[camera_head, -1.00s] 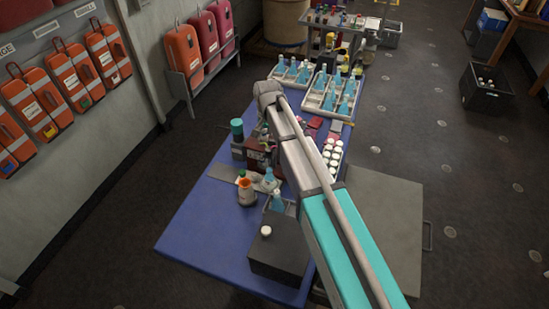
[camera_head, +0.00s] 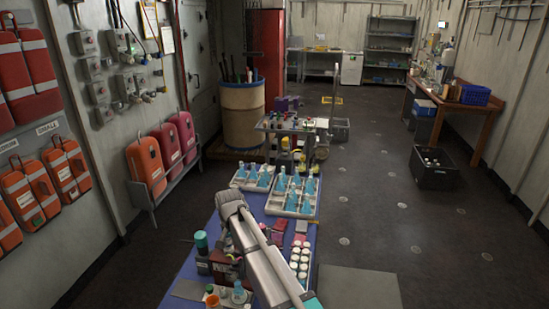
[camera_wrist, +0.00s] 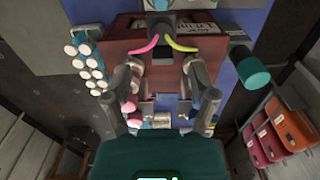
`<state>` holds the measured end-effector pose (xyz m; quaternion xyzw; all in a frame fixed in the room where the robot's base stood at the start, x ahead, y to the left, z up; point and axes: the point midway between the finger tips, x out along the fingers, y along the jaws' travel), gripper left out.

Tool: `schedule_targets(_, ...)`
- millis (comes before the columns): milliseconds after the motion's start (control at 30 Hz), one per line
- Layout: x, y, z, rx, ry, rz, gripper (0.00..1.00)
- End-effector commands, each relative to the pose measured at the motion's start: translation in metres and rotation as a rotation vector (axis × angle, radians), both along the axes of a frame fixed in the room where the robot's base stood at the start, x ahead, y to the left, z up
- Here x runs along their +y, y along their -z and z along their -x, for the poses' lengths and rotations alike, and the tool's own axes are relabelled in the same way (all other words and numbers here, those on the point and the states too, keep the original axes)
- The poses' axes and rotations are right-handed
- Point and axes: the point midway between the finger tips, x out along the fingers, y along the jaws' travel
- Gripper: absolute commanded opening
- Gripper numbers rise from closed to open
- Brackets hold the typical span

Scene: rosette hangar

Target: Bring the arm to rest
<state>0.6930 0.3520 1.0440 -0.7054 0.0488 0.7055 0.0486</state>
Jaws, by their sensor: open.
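My arm (camera_head: 255,245) reaches out over the blue table (camera_head: 182,272) in the head view. My gripper does not show there. In the wrist view my gripper (camera_wrist: 163,75) is open, its two fingers apart with nothing held between them. A dark red box (camera_wrist: 112,50) with a white label is beyond the fingertips. A pink and a yellow-green curved strip show in front of the box. I cannot tell how far the fingertips are from it.
A teal-capped container (camera_head: 201,242) stands left of my arm, and white-capped bottles (camera_head: 300,262) stand right of it. Trays of blue flasks (camera_head: 292,192) are farther back on the table. Orange and red cases (camera_head: 147,165) line the left wall. The floor (camera_head: 385,225) at right is mostly clear.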

Motion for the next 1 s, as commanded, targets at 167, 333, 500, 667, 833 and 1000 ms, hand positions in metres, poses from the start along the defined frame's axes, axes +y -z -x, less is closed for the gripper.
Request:
schedule_targets(167, -0.026, 0.001, 0.005, 0.0, -0.005, 0.0, 0.74)
schedule_targets(333, -0.078, 0.002, 0.015, 0.0, -0.017, 0.0, 0.74)
schedule_targets(500, -0.145, 0.004, 0.034, 0.0, -0.038, 0.001, 0.74)
schedule_targets(667, -0.204, 0.006, 0.058, 0.0, -0.062, 0.001, 0.74)
schedule_targets(833, -0.261, 0.008, 0.088, 0.0, -0.084, 0.001, 0.74)
schedule_targets(1000, -0.309, 0.009, 0.121, 0.0, -0.108, 0.001, 0.74)
